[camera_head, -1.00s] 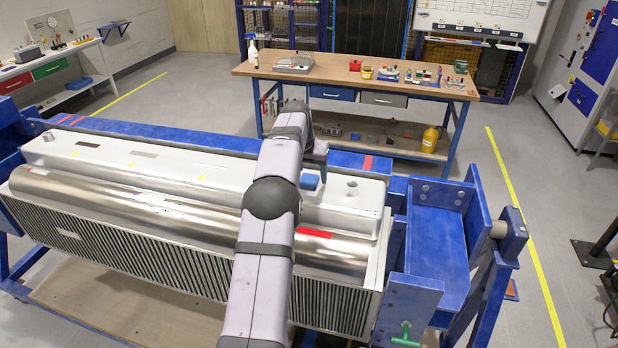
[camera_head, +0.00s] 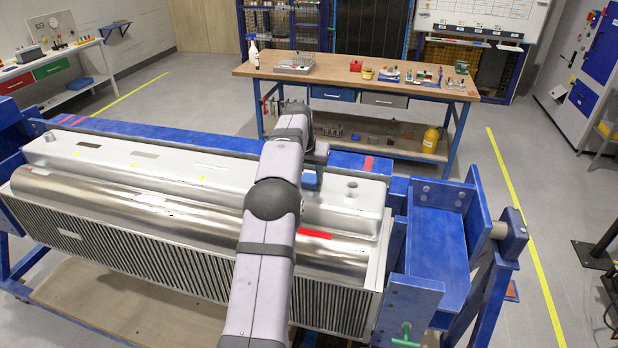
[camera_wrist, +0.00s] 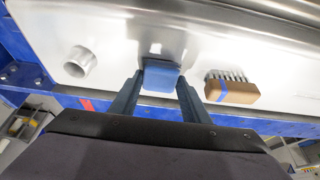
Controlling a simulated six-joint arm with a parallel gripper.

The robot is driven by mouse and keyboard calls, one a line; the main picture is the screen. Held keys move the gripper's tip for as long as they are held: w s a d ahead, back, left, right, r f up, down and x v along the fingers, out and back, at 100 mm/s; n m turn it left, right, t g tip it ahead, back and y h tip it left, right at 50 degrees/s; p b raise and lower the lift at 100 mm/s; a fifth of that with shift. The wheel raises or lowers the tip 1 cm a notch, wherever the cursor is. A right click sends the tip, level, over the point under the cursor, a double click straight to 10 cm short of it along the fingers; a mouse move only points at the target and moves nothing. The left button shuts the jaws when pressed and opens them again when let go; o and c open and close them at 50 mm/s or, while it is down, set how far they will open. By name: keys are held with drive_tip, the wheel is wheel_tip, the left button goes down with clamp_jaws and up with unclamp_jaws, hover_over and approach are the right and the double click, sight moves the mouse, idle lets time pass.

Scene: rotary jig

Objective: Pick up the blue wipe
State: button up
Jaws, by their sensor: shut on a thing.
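The blue wipe (camera_wrist: 161,76) is a small blue block-like pad in the middle of the wrist view. My gripper (camera_wrist: 160,82) has one finger on each side of it and is shut on it. The wipe is over the pale metal top of the long tank; I cannot tell whether it touches the surface. In the head view the wipe (camera_head: 310,181) shows just right of my arm, partly covered by my wrist. My fingertips are hidden there.
A wooden brush (camera_wrist: 232,88) with a blue stripe lies right of the wipe in the wrist view. A short pipe stub (camera_wrist: 80,62) stands to the left. The blue jig frame (camera_head: 440,235) borders the tank. A workbench (camera_head: 350,80) stands behind.

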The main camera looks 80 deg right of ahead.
sight(309, 178)
wheel_tip(309, 178, up, 8)
drive_tip(key=shift+r+p, duration=0.1)
drive_tip(key=shift+p, duration=0.9)
drive_tip(key=shift+r+p, duration=0.65)
drive_tip(key=shift+r, duration=0.1)
drive_tip(key=shift+o, duration=1.1)
drive_tip(key=shift+c, duration=0.7)
drive_tip(key=shift+a, duration=0.15)
